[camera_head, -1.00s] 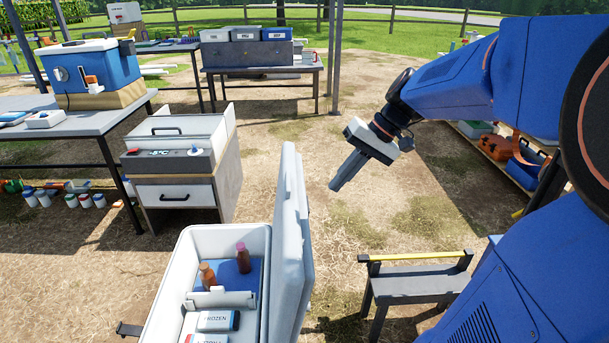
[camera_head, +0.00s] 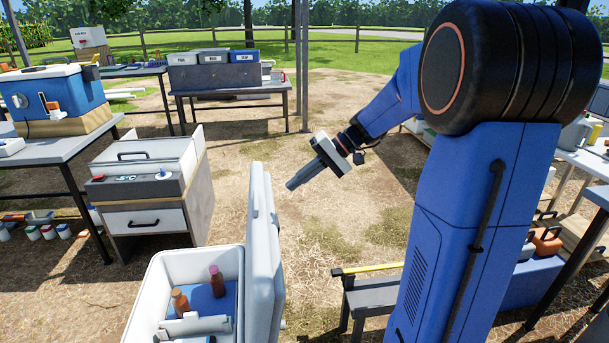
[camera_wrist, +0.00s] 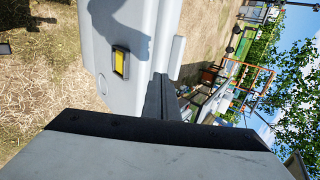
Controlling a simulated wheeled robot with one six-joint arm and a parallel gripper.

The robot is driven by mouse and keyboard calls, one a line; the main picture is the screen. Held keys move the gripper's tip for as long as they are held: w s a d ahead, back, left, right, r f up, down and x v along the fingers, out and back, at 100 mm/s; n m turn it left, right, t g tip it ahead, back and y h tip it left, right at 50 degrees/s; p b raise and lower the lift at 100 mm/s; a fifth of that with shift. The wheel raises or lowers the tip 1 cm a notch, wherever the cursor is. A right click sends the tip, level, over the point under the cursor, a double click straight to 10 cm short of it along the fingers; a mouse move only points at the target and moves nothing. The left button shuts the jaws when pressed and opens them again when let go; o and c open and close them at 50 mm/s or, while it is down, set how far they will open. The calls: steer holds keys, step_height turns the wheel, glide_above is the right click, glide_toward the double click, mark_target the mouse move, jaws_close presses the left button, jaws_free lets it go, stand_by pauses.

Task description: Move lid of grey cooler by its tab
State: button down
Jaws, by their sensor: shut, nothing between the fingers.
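The grey cooler (camera_head: 146,300) stands open at the bottom of the head view. Its lid (camera_head: 262,255) stands upright at the cooler's right side. Brown bottles (camera_head: 216,280) and a blue pack show inside. My gripper (camera_head: 291,185) is shut and empty, in the air up and right of the lid's top edge, pointing down-left. In the wrist view a pale grey panel (camera_wrist: 105,35), which looks like the lid, fills the upper middle, with a yellow label in a dark frame (camera_wrist: 120,62) on it. My shut fingers (camera_wrist: 162,98) appear beside it; contact cannot be told. I cannot make out the tab for sure.
A white and grey chest with a drawer (camera_head: 148,218) stands behind and left of the cooler. A small dark stand with a yellow bar (camera_head: 372,268) is to the right. A table with bins (camera_head: 230,88) is at the back. Bare ground lies between.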

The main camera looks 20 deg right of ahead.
mark_target(271, 212)
steer(key=shift+w+a+f, duration=0.35)
steer(key=shift+a, duration=0.85)
steer(key=shift+w+a+f, duration=0.3)
steer(key=shift+a, duration=0.9)
steer(key=shift+w+a+f, duration=0.35)
steer(key=shift+a, duration=0.85)
steer(key=shift+a, duration=0.1)
